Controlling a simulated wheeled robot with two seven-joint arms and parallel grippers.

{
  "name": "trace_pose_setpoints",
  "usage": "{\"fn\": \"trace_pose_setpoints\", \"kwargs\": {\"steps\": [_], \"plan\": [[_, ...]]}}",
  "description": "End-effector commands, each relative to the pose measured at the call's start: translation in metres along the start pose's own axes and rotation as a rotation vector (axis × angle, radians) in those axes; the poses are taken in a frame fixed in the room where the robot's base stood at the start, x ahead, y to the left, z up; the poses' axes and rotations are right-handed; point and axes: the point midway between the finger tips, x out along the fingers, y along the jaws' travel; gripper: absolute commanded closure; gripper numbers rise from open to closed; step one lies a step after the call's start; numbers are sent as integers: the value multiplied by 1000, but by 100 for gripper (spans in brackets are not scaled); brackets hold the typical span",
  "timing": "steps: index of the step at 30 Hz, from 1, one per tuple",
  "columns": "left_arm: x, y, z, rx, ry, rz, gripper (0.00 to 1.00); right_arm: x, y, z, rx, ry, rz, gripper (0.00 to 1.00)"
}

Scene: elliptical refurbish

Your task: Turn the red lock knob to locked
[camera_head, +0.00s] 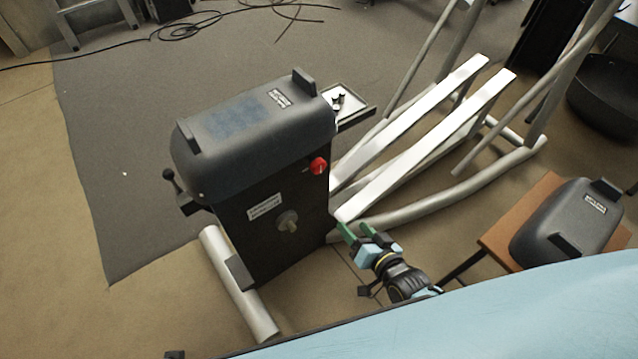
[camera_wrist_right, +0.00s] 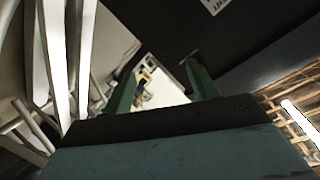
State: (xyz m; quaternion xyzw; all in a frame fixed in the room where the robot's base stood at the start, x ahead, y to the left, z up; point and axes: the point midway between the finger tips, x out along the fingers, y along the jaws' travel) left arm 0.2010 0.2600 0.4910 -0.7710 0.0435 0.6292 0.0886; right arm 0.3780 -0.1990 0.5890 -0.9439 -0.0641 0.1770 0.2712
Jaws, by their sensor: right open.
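The red lock knob (camera_head: 318,166) sits on the upper right of the dark side panel of the elliptical's housing (camera_head: 262,205). A light pointer mark shows on it, but its exact setting is too small to read. My right gripper (camera_head: 358,231) is open and empty, low and to the right of the housing, apart from the knob. In the right wrist view its two green fingers (camera_wrist_right: 160,85) are spread, with part of the dark housing (camera_wrist_right: 170,25) behind them. My left gripper is not in view.
A grey round hub (camera_head: 287,221) and a label are on the same panel. White pedal rails (camera_head: 430,140) extend behind on the right. A small tray (camera_head: 350,100) holds dark parts. A spare cover (camera_head: 570,222) rests on a wooden table (camera_head: 505,228). Cables lie on the floor.

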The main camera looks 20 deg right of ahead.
Motion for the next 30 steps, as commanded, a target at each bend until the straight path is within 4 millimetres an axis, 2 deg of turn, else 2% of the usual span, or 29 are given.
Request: {"fn": "trace_pose_setpoints", "kwargs": {"steps": [1,3,6,9,14,24,30], "plan": [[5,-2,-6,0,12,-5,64,10,-7,-8,40,61,-50,41],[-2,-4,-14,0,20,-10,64,14,-22,-26,95,127,-108,41],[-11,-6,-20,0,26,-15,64,16,-37,-45,150,190,-167,41],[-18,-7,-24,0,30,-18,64,17,-45,-55,179,221,-198,41],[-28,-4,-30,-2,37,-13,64,30,-50,-63,188,231,-208,41],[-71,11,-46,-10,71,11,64,93,-61,-77,185,230,-206,41],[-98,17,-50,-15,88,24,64,123,-67,-84,185,227,-204,41]]}}
